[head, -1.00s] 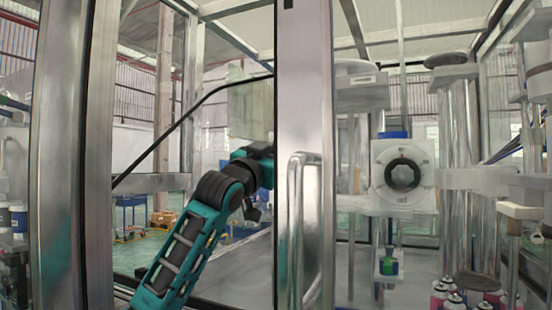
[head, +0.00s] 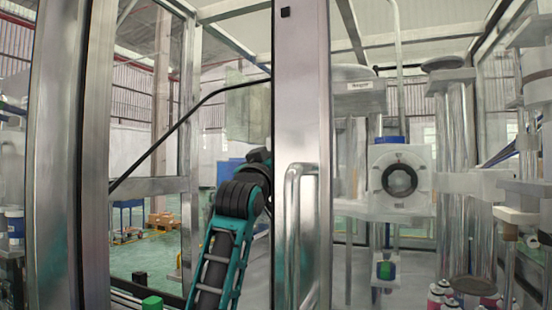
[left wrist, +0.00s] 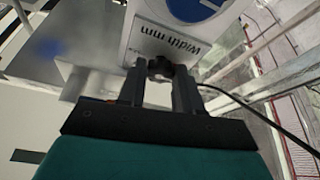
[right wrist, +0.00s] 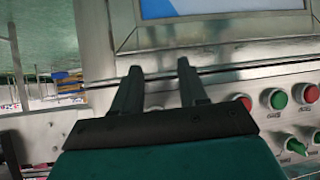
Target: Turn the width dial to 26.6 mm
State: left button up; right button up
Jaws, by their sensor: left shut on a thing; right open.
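In the left wrist view, the width dial (left wrist: 160,67) is a small dark knob under a white housing (left wrist: 150,38) labelled "Width mm", seen upside down. My left gripper (left wrist: 160,82) is shut on this knob, one finger on each side. A blue round face (left wrist: 195,5) is cut off at the top; no reading shows. In the head view my left arm's end is hidden behind the door frame. My right gripper (right wrist: 160,75) is open and empty in the right wrist view, in front of a control panel.
The panel has a screen (right wrist: 215,8), red and green push buttons (right wrist: 275,98) and green rotary switches (right wrist: 293,143). In the head view, a metal door post (head: 301,100) with a handle stands mid-picture.

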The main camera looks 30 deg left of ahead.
pick_arm(q)
jog(key=o, duration=1)
jog(key=shift+o, duration=0.2)
jog(key=b+v, duration=0.2)
jog(key=v, duration=1.1)
